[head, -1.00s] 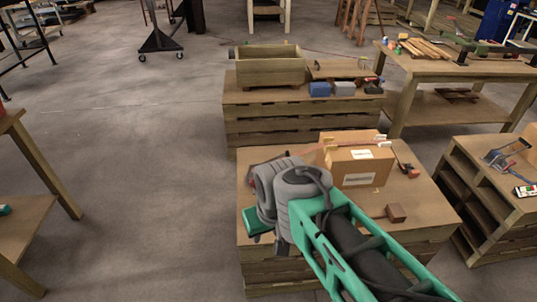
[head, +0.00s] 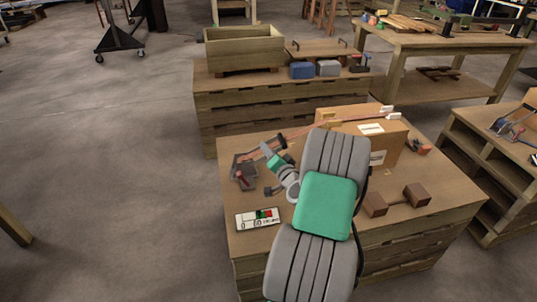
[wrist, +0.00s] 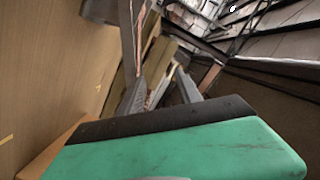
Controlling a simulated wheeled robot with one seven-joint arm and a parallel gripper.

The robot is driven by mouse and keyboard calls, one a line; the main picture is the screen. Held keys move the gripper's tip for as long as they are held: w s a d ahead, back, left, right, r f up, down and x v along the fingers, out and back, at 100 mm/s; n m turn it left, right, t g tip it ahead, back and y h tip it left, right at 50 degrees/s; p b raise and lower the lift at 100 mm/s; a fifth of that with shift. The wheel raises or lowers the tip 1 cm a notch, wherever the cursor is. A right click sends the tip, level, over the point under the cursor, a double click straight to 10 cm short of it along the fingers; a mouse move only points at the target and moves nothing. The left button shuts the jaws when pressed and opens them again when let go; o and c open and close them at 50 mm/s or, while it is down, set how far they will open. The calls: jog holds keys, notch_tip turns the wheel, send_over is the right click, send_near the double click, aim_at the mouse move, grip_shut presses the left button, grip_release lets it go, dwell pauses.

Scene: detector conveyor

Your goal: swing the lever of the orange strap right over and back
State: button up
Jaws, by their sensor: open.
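A thin orange strap (head: 340,121) runs over the cardboard box (head: 385,131) on the near wooden crate bench. The lever cannot be told apart clearly there; my gripper and arm cover part of that area. In the wrist view my gripper (wrist: 160,92) has its two grey fingers apart, with tan and dark shapes beyond them. I cannot tell whether a finger touches the strap or lever.
A dark device with a red handle (head: 242,172) stands at the bench's left edge. Brown blocks (head: 416,195) and a small red-and-dark item (head: 419,147) are at right. A wooden trough (head: 244,48) stands behind.

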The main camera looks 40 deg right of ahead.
aim_at(284, 145)
jog(key=s+d+f+m+h, duration=0.2)
jog(key=s+d+m+h, duration=0.1)
jog(key=d, duration=0.3)
jog(key=x, duration=0.7)
jog(key=shift+w, duration=0.15)
grip_shut()
dwell(0.8)
